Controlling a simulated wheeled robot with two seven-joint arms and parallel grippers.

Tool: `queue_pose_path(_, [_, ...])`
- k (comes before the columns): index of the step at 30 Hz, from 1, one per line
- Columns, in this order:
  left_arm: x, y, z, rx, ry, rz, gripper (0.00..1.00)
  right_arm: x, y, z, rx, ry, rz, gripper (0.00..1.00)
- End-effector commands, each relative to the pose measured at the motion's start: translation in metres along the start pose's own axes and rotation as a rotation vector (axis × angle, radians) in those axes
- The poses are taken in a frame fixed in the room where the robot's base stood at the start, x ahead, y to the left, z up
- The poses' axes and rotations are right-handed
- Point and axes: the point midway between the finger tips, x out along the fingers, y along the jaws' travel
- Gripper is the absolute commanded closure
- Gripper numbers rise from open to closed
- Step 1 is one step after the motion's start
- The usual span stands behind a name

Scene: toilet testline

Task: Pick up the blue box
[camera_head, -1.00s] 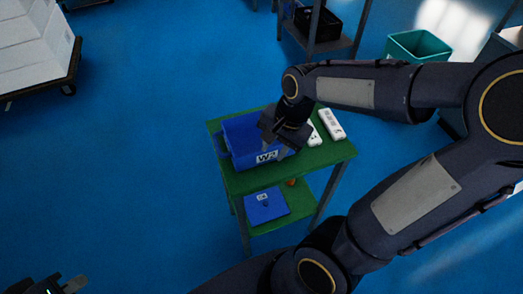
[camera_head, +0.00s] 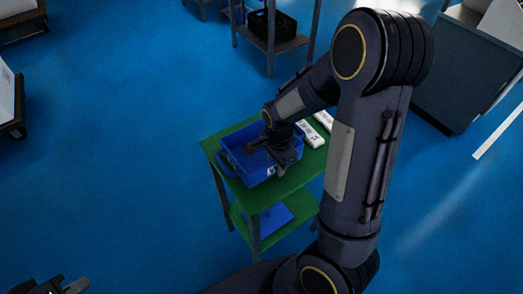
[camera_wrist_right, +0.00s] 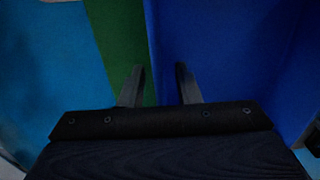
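The blue box (camera_head: 234,158) stands on the top of a green cart (camera_head: 212,141). It also fills the right of the right wrist view (camera_wrist_right: 220,45). My right gripper (camera_head: 284,166) is at the box's near right side and hides part of it. In the right wrist view the fingers (camera_wrist_right: 160,80) are apart, with the box's side edge running between them: one finger over the green top, the other over the blue. I cannot tell whether they touch the wall. My left gripper (camera_head: 74,286) is only partly visible at the bottom left, away from the cart.
White items (camera_head: 308,133) lie on the cart top right of the box. Another blue object (camera_head: 272,218) is on the lower shelf. A shelf rack with a black bin (camera_head: 272,24) stands behind, and a grey cabinet (camera_head: 455,75) at right.

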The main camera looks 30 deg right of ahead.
Motion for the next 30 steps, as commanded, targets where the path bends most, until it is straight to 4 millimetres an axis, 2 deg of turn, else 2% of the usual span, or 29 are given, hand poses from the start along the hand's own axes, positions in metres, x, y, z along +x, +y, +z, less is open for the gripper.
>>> queue_pose_path(6, [0.0000, 0.0000, -0.0001, 0.000, 0.000, 0.000, 1.00, 0.0004, -0.0002, 0.0000, 0.000, 0.000, -0.001, 0.71])
queue_pose_path(13, [0.0000, 0.0001, -0.0001, 0.000, 0.000, 0.000, 1.00, 0.0002, -0.0001, 0.0000, 0.000, 0.000, -0.001, 1.00])
queue_pose_path(25, [-0.0002, 0.0001, -0.0002, 0.000, 0.000, 0.000, 1.00, -0.0005, -0.0005, 0.0000, 0.000, 0.000, -0.003, 1.00])
queue_pose_path(30, [-0.0011, 0.0005, -0.0006, 0.000, 0.000, 0.000, 1.00, -0.0078, -0.0011, 0.0000, 0.000, 0.000, -0.004, 1.00])
